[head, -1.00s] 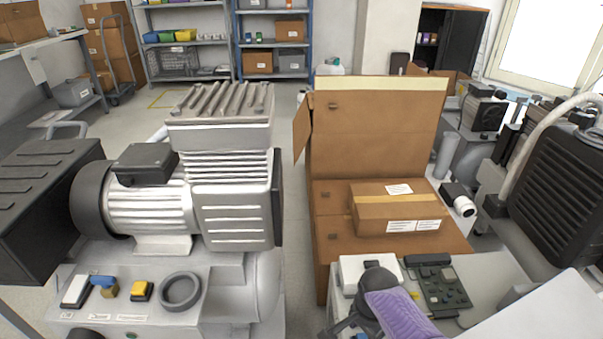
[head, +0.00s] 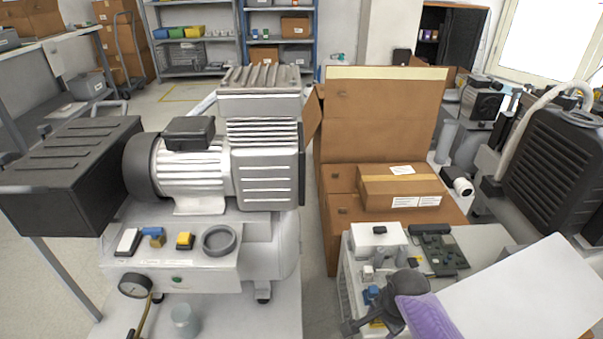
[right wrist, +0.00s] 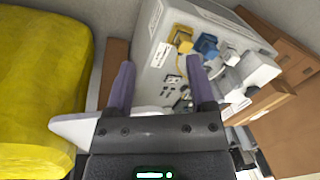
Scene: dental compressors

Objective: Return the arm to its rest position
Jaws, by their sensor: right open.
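My right gripper (right wrist: 160,66) is open in the right wrist view, with its two purple fingers apart and nothing between them. Beyond the fingertips is a light grey unit (right wrist: 160,80) with yellow and blue fittings; I cannot tell whether the gripper touches it. In the head view, the dark and purple end of my right arm (head: 408,300) is at the lower right, in front of a white-topped unit (head: 374,236) with small parts. The white arm link reaches in from the lower right. My left arm and gripper are not in view.
A silver compressor (head: 265,170) stands left of centre on a grey base. A large open cardboard box (head: 385,120), with a closed carton (head: 400,185) on it, stands behind my right arm. A black ribbed unit (head: 555,165) is at the right. A yellow object (right wrist: 40,80) fills the wrist view's left.

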